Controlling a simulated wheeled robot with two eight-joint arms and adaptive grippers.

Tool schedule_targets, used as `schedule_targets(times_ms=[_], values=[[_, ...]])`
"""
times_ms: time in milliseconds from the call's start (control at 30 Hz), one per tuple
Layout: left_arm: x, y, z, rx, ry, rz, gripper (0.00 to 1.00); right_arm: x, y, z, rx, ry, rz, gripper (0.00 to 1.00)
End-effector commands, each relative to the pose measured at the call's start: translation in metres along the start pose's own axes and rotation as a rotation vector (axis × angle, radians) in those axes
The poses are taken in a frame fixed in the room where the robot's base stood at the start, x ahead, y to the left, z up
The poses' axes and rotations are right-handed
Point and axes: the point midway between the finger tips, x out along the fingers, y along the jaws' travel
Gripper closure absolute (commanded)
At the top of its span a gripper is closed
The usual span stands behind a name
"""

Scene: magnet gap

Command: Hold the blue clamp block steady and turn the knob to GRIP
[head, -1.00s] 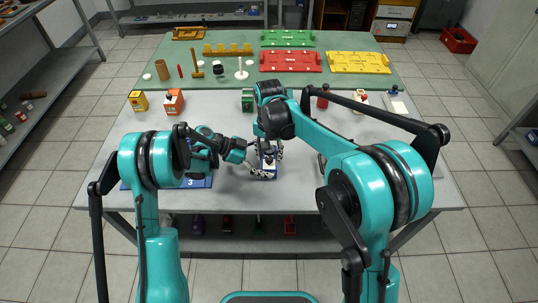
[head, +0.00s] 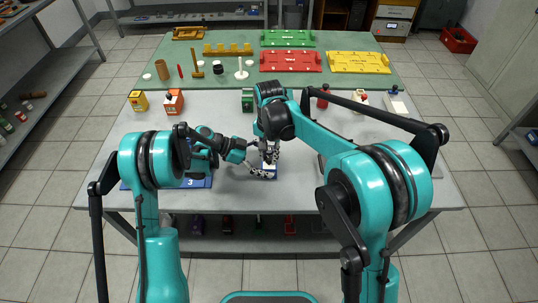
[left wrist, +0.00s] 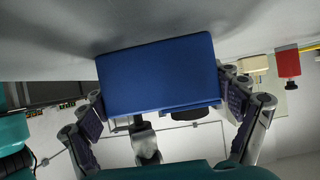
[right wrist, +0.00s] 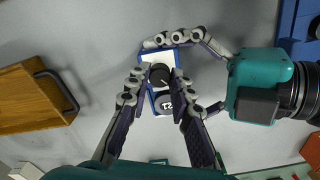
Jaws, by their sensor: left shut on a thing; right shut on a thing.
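The blue clamp block (head: 268,175) stands on the grey table near its front edge. In the left wrist view the blue block (left wrist: 158,75) sits between the two fingers of my left gripper (left wrist: 165,108), which is shut on its sides. In the right wrist view the block has a white top face (right wrist: 143,57) with a black knob (right wrist: 160,75) and a dark round part marked in white (right wrist: 165,102). My right gripper (right wrist: 160,80) is over the block, its fingers shut on the knob from both sides. A pale mark shows on the knob. I cannot read any GRIP label.
A blue numbered tray (head: 197,183) lies left of the block, partly behind my left arm. A green block (head: 248,100) stands behind. A wooden box with a black handle (right wrist: 35,103) shows in the right wrist view. Red (head: 290,61) and yellow (head: 359,62) plates lie farther back.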

Motion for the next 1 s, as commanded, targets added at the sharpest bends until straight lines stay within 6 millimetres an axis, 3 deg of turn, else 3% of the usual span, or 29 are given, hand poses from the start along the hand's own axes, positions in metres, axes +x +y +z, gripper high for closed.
schedule_targets(times_ms=[1000], values=[[0.0002,-0.0002,0.0008,-0.001,-0.002,-0.001,0.44,-0.0001,-0.0009,-0.0002,0.919,0.0,0.0,1.0]])
